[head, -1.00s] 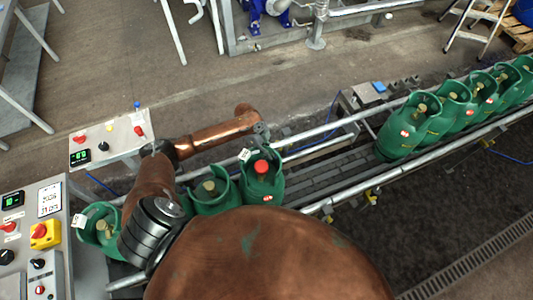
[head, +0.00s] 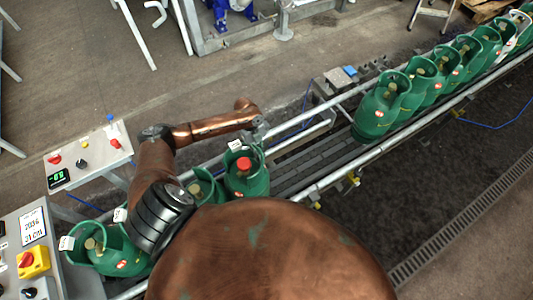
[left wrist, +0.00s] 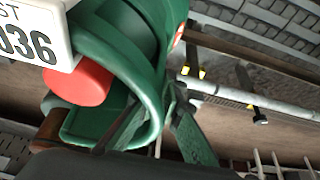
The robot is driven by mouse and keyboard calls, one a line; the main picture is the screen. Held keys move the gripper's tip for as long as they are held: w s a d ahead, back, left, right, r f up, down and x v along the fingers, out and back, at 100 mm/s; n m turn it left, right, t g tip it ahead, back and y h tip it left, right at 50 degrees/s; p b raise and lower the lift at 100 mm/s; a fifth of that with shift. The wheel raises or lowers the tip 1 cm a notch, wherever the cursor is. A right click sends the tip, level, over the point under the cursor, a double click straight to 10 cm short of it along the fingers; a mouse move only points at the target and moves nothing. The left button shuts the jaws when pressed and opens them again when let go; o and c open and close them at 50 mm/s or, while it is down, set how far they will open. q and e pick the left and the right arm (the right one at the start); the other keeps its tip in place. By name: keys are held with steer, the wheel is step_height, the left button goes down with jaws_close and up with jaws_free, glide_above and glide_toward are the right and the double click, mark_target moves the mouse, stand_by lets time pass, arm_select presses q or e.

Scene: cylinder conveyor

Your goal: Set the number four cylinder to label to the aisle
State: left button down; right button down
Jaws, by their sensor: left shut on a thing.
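A green gas cylinder with a red cap (head: 245,180) stands at the front end of the left group on the conveyor. A white tag hangs at its collar. In the left wrist view its green collar (left wrist: 150,85), red cap (left wrist: 80,82) and a white tag (left wrist: 35,30) ending in "036" fill the left side. My left gripper (head: 262,133) is at the top of this cylinder, shut on its collar. The exact contact is partly hidden. My right gripper is not in view. No number four can be read on any cylinder.
Green cylinders (head: 108,257) and (head: 205,190) stand behind it, partly hidden by my arm. Several more green cylinders (head: 375,115) line the conveyor at right. A bare belt stretch (head: 310,165) lies between, with metal rails (head: 335,178). Control panels (head: 100,150) stand at left.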

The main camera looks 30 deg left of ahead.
arm_select(q)
steer(key=shift+w+d+r, duration=0.1)
steer(key=shift+d+r, duration=0.05)
steer(key=shift+d, duration=0.05)
stand_by(0.4)
steer(key=c, duration=2.1)
jaws_free()
steer(key=shift+a, duration=0.1)
steer(key=v, duration=1.1)
steer(key=shift+r, duration=0.4)
steer(key=shift+a, duration=0.15)
